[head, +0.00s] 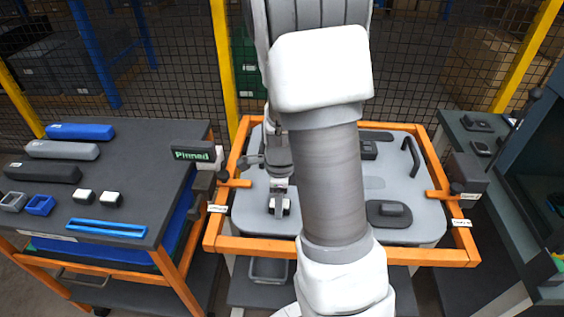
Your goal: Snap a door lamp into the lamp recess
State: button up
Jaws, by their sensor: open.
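The grey door panel (260,222) lies flat in an orange frame in the middle of the head view. My gripper (279,207) is over the left part of the panel, low and close to its surface. Its jaws are open. A small pale piece shows at the fingertips; I cannot tell whether it is a lamp or part of the gripper. Two small white-and-black blocks that look like door lamps, a left one (84,196) and a right one (111,199), stand on the left table. The lamp recess cannot be made out; my arm hides the panel's middle.
The dark left table (130,170) also holds grey and blue bars, a blue strip (107,228) and small open blue and grey trays. A sign reading "Pinned" (193,154) stands at its right edge. Orange clamps grip the panel's sides. A dark bench (462,135) stands at right.

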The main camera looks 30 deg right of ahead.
notch_tip(320, 180, up, 18)
jog(key=s+p, duration=0.1)
jog(key=p, duration=0.1)
jog(key=shift+f+p, duration=0.25)
jog(key=shift+p, duration=0.1)
jog(key=shift+c, duration=0.3)
